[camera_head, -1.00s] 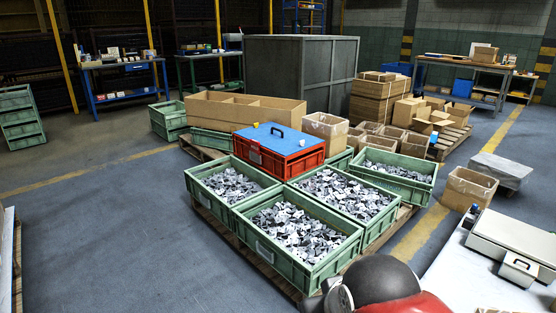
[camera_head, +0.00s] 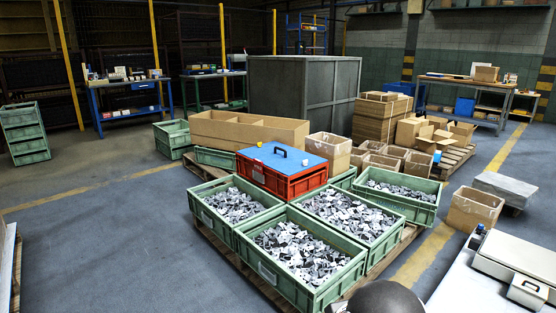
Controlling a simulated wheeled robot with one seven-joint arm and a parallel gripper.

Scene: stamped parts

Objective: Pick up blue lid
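The blue lid (camera_head: 284,161) lies flat on top of a red crate (camera_head: 280,182). The lid has a dark handle (camera_head: 281,153) on its upper face, and a small pale yellow object (camera_head: 259,145) shows at its far left corner. The red crate rests among green crates of stamped parts on a pallet. A dark rounded part of my arm shows at the bottom edge, right of centre. My gripper is not visible in this view.
Green crates full of grey parts (camera_head: 308,251) stand in front of the red crate. A long cardboard box (camera_head: 249,131) lies behind it. A white table (camera_head: 470,286) is at the lower right. Open floor (camera_head: 110,240) lies to the left.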

